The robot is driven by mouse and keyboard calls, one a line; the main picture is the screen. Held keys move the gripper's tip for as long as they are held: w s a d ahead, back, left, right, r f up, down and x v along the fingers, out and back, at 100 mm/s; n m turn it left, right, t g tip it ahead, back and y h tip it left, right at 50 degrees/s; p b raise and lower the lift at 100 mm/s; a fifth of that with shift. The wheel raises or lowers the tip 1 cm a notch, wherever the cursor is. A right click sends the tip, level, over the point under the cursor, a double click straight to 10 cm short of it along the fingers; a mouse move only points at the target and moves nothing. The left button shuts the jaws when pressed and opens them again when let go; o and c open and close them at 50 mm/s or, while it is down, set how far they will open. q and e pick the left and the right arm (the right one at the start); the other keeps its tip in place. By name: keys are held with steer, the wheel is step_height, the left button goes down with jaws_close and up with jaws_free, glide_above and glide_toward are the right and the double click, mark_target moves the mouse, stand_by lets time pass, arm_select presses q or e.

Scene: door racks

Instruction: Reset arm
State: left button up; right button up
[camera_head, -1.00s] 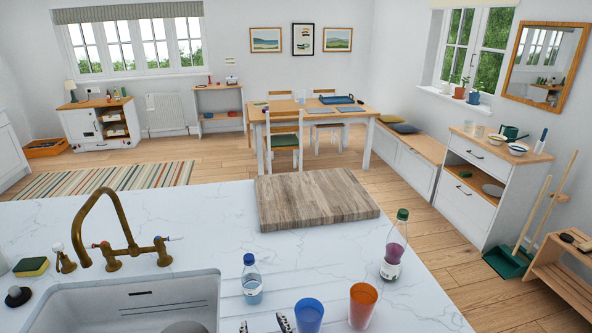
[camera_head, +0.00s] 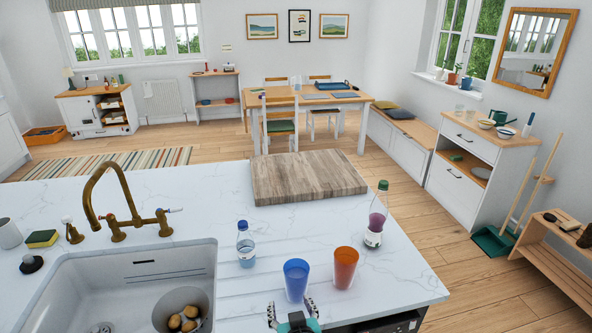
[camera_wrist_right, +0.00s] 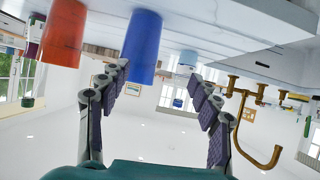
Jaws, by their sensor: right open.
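My right gripper (camera_head: 292,305) is at the bottom of the head view, open and empty at the counter's near edge. Its two spread fingers also show in the right wrist view (camera_wrist_right: 160,78), where the room appears upside down. A blue cup (camera_head: 296,279) stands upright on the counter just beyond the fingertips; it shows in the right wrist view (camera_wrist_right: 143,45) too, and I cannot tell whether a finger touches it. An orange cup (camera_head: 345,267) stands beside it on the right. My left gripper is not in view.
A sink (camera_head: 95,284) with a bowl (camera_head: 197,300) of potatoes and a brass tap (camera_head: 112,205) lies left. A small bottle (camera_head: 245,247), a green-capped bottle (camera_head: 376,222) and a wooden board (camera_head: 310,178) are on the counter (camera_head: 410,260). Counter space right of the cups is clear.

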steer(key=s+d+m+g+h, duration=0.1)
steer(key=s+d+g, duration=0.1)
steer(key=s+d, duration=0.4)
steer(key=s+d+m+g+h, duration=0.1)
steer(key=s+d+g, duration=0.2)
steer(key=d, duration=1)
steer(key=s, duration=0.2)
steer(key=shift+s+r+m, duration=0.3)
steer(key=shift+s+r, duration=0.05)
steer(key=shift+d, duration=0.1)
